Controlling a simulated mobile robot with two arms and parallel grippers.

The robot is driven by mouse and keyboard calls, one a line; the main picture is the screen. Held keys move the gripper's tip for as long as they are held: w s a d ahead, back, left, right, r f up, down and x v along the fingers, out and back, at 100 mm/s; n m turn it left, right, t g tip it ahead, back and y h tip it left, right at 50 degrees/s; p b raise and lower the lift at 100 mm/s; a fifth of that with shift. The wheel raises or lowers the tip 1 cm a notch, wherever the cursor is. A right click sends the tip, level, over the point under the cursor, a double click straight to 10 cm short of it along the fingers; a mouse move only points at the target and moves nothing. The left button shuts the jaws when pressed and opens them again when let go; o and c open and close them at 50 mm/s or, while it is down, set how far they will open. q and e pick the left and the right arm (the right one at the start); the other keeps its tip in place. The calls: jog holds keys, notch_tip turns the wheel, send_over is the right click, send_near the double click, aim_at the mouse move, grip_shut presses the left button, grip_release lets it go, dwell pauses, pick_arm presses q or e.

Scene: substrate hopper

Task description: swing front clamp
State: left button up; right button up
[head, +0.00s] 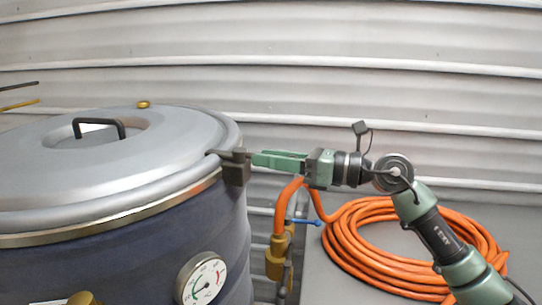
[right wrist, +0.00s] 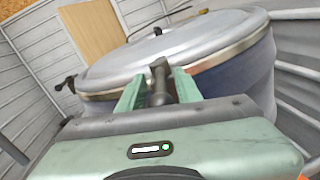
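A dark clamp (head: 236,167) sits on the right side of the rim of a large drum-shaped hopper with a grey lid (head: 60,170). My right gripper (head: 256,159) reaches it from the right, with its green fingers level at rim height. In the right wrist view the clamp's dark handle (right wrist: 160,82) stands between the two fingertips (right wrist: 159,84), with visible gaps on both sides. The right gripper is open around the handle. A second dark clamp (right wrist: 67,83) shows on the rim's left in the right wrist view. My left gripper is not in view.
A coiled orange hose (head: 345,250) lies on a grey surface below my right arm. A brass fitting (head: 278,258) with a blue lever hangs beside the hopper. A round gauge (head: 203,280) is on the hopper's front. A corrugated wall (head: 400,60) stands behind.

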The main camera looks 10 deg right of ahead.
grip_shut()
dwell(1.4)
